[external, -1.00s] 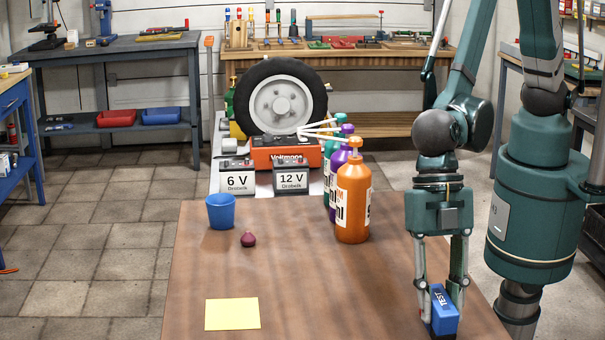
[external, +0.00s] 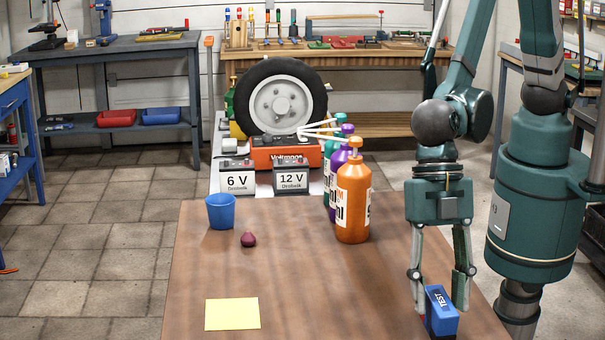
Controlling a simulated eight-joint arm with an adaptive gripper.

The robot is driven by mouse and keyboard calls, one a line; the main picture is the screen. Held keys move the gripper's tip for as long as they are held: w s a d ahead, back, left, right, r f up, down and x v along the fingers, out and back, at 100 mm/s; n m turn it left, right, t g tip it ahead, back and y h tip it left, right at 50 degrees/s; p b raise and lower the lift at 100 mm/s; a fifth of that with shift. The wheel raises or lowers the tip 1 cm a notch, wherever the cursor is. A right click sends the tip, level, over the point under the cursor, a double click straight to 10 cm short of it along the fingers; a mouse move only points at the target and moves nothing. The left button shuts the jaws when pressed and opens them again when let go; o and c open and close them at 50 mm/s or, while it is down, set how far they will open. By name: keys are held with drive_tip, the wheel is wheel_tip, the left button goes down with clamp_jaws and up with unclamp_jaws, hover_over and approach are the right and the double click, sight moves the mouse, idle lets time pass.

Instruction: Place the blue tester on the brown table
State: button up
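The blue tester (external: 441,312), a small box marked TEST, stands at the front right of the brown table (external: 300,290). Its lower end is at the tabletop, close to the table's right edge. My gripper (external: 441,305) points down over it, one finger on each side.
A yellow sheet (external: 232,314), a dark red onion-like object (external: 248,240) and a blue cup (external: 220,212) are on the table. An orange bottle (external: 353,204) stands at the back right, with other bottles behind it. The table's middle is clear.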

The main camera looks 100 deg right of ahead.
drive_tip(key=p+v, duration=0.1)
drive_tip(key=v, duration=0.9)
drive_tip(key=shift+d+r, duration=0.1)
drive_tip(key=shift+d, duration=0.05)
idle(0.6)
drive_tip(key=w+d+r+m+t, duration=0.2)
drive_tip(key=d+r+m, duration=0.35)
drive_tip(key=d, duration=0.75)
drive_tip(key=w+d+r+m+t, duration=0.1)
drive_tip(key=d+r+m+t, duration=0.15)
drive_tip(key=d+r, duration=0.8)
drive_tip(key=s+d+m+t+h, duration=0.1)
drive_tip(key=s+d+m, duration=0.2)
drive_tip(key=d, duration=0.6)
drive_tip(key=s+d+r+m+h, duration=0.1)
drive_tip(key=s+d+m+h, duration=0.1)
drive_tip(key=d, duration=0.7)
drive_tip(key=s+d+r+m+t+h, duration=0.1)
drive_tip(key=s+d+m, duration=0.4)
drive_tip(key=d, duration=0.5)
drive_tip(key=shift+s+r+t, duration=0.15)
drive_tip(key=shift+s+t, duration=0.2)
drive_tip(key=shift+s, duration=0.25)
